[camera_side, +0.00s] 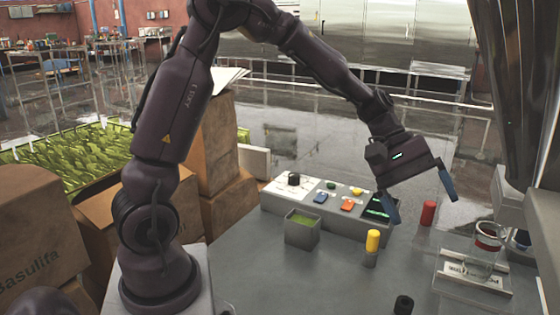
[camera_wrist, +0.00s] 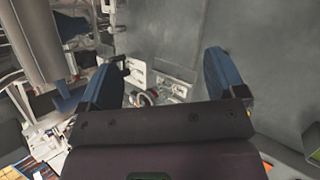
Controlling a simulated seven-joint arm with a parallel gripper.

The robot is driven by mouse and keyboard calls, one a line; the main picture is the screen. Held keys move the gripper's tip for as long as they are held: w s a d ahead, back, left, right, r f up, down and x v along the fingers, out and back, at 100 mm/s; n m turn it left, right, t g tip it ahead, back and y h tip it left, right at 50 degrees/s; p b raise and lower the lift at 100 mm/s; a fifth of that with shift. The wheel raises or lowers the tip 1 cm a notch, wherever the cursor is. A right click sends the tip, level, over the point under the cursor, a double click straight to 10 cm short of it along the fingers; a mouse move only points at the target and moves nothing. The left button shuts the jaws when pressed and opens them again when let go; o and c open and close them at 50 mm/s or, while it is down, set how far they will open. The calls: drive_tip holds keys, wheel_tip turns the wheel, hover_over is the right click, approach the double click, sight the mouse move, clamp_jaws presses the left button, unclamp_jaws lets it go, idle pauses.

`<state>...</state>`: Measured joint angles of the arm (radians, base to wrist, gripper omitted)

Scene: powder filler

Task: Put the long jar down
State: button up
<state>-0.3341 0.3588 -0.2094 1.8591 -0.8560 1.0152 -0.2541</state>
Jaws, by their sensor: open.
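My gripper (camera_side: 424,210) is open, with its two blue fingers spread and nothing held between them. It hangs tilted above the right part of the grey table. A clear glass jar with a red rim (camera_side: 487,236), likely the long jar, stands upright on a low platform with a printed label, to the right of my gripper and apart from it. In the wrist view my gripper (camera_wrist: 168,57) shows empty. The jar's red rim (camera_wrist: 140,99) appears beyond it, partly hidden by the gripper body.
A yellow-capped cylinder (camera_side: 372,241) and a red cylinder (camera_side: 428,212) stand near the gripper. A control panel (camera_side: 325,205) with coloured buttons lies behind a grey bin with green contents (camera_side: 301,236). The front middle table is clear.

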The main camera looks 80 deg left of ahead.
drive_tip(key=s+a+r+m+t+y, duration=0.1)
drive_tip(key=s+a+r+m+y, duration=0.1)
drive_tip(key=s, duration=0.9)
drive_tip(key=s+a+r+m+t+y, duration=0.2)
drive_tip(key=s+a+r+m+y, duration=0.1)
drive_tip(key=s+m+y, duration=0.3)
drive_tip(key=s+r+m, duration=0.1)
drive_tip(key=s+m, duration=0.1)
drive_tip(key=s, duration=0.2)
drive_tip(key=shift+s+a+r+y, duration=0.2)
drive_tip(key=shift+s+r+y, duration=0.1)
drive_tip(key=shift+s+r, duration=0.05)
drive_tip(key=shift+o, duration=0.4)
drive_tip(key=shift+w, duration=0.1)
